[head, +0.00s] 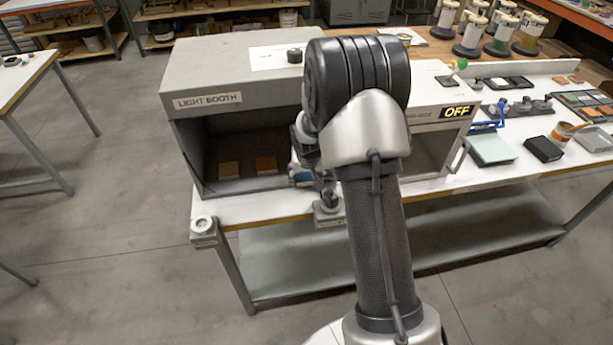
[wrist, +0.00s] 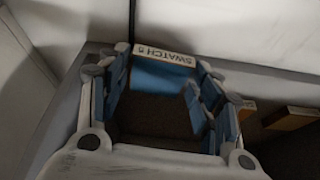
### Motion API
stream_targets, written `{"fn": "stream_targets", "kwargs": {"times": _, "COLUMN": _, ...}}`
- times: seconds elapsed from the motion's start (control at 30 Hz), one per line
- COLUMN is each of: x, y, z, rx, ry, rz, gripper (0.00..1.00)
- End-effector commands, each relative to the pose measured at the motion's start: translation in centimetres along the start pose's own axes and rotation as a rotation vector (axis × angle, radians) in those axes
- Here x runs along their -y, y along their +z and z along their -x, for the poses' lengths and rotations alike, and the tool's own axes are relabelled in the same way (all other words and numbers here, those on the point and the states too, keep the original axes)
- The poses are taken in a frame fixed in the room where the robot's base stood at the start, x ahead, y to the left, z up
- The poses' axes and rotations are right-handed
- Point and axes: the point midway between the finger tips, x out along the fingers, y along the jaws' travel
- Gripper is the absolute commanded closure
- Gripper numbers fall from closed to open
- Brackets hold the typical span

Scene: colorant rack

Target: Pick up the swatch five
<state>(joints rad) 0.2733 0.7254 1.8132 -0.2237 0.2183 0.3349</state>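Swatch five is a blue block with a white edge label reading "SWATCH 5" (wrist: 165,57). In the wrist view its blue face (wrist: 160,76) lies between and just beyond my fingertips. My gripper (wrist: 164,66) is open, with one blue-padded finger to each side of the swatch. The fingertips are close to the label's ends; I cannot tell whether they touch. In the head view my arm hides most of the gripper; a small blue patch (head: 300,177) shows beside it, and I cannot tell whether it is swatch or finger pad.
The light booth (head: 235,75) stands on the white table, with a tan swatch (head: 229,170) and an orange-brown swatch (head: 266,165) inside. Its walls and roof close in around the gripper. An "OFF" display (head: 457,112) is to the right. The booth floor at left is clear.

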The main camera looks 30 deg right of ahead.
Motion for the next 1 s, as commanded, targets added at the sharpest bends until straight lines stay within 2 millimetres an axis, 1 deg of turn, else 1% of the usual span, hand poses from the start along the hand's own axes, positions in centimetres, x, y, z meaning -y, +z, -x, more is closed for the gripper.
{"fn": "stream_targets", "kwargs": {"times": 0.03, "x": 0.0, "y": 0.0, "z": 0.0, "rx": 0.0, "ry": 0.0, "rz": 0.0, "gripper": 0.47}}
{"fn": "stream_targets", "kwargs": {"times": 0.33, "x": 0.0, "y": 0.0, "z": 0.0, "rx": 0.0, "ry": 0.0, "rz": 0.0, "gripper": 0.67}}
{"fn": "stream_targets", "kwargs": {"times": 0.67, "x": 0.2, "y": -0.1, "z": 0.4, "rx": -0.001, "ry": 0.0, "rz": 0.0, "gripper": 0.67}}
{"fn": "stream_targets", "kwargs": {"times": 0.77, "x": 0.5, "y": -0.4, "z": 1.1, "rx": -0.001, "ry": 0.0, "rz": 0.0, "gripper": 0.67}}
{"fn": "stream_targets", "kwargs": {"times": 0.87, "x": 0.4, "y": -1.0, "z": 2.3, "rx": -0.004, "ry": 0.0, "rz": -0.001, "gripper": 0.67}}
{"fn": "stream_targets", "kwargs": {"times": 1.0, "x": 0.4, "y": -1.9, "z": 4.4, "rx": -0.004, "ry": 0.0, "rz": 0.0, "gripper": 0.67}}
